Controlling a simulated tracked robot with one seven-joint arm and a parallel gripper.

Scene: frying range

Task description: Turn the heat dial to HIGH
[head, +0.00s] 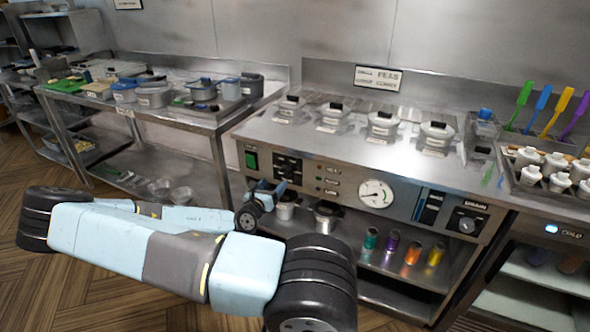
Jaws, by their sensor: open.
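The dark control plate (287,163), which looks like the heat dial, is on the range's front panel, right of a green switch (251,160). A column of small labels, the top one apparently reading HEAT, is to its right. The dial's exact setting is too small to read. My gripper (269,190) is open and empty, just below and left of the control plate, partly overlapping its lower edge in the view. I cannot tell whether it touches the panel.
Several lidded pans stand on the range top (300,139). Pots (327,215) and coloured containers (411,252) stand on the shelf below. My arm crosses the lower left.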

